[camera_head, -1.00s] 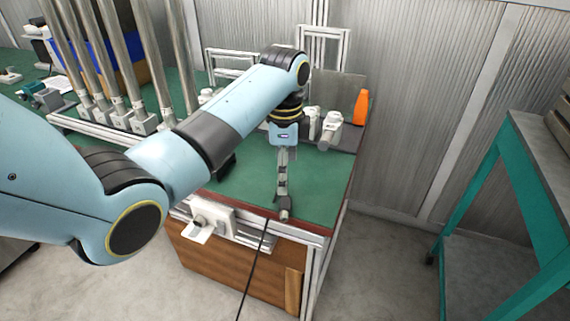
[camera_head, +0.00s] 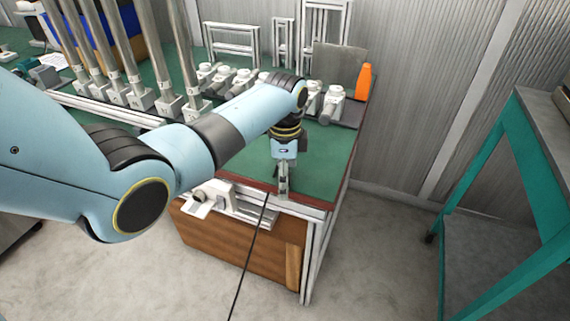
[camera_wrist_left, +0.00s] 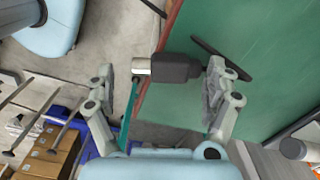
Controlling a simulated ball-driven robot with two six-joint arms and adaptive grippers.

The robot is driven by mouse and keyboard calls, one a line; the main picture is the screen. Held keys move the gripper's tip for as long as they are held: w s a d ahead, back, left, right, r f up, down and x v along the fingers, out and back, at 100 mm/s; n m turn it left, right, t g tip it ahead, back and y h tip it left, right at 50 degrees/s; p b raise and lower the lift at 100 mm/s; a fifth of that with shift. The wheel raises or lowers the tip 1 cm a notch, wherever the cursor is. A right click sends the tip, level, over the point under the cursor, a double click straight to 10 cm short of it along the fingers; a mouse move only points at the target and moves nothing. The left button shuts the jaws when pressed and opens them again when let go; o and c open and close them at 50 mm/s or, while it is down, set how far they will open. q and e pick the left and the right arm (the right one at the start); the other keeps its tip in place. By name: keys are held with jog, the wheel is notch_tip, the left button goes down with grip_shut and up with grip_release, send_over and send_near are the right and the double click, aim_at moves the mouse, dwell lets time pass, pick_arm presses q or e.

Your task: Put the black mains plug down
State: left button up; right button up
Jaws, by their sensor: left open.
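The black mains plug (camera_wrist_left: 176,68), with a pale metallic end, shows in the left wrist view at the table's edge. It is between the fingers of my left gripper (camera_wrist_left: 160,98), closer to the right-hand finger. My left gripper (camera_head: 283,192) is open and points down at the front edge of the green table (camera_head: 325,170) in the head view. I cannot make out the plug there. A black cable (camera_head: 250,250) hangs from the table edge beside the gripper. I cannot tell whether the plug rests fully on the table. My right gripper is not in view.
An orange bottle (camera_head: 364,82) and several white fittings (camera_head: 331,103) stand at the back of the table. Metal posts (camera_head: 150,60) rise at the left. A teal-framed stand (camera_head: 480,190) is at the right.

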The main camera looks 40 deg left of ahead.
pick_arm(q)
jog(key=shift+f, duration=0.4)
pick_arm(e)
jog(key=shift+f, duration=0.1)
pick_arm(q)
jog(key=c, duration=1.3)
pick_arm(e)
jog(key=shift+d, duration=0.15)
pick_arm(q)
jog(key=shift+w+r, duration=0.1)
jog(key=shift+w, duration=0.05)
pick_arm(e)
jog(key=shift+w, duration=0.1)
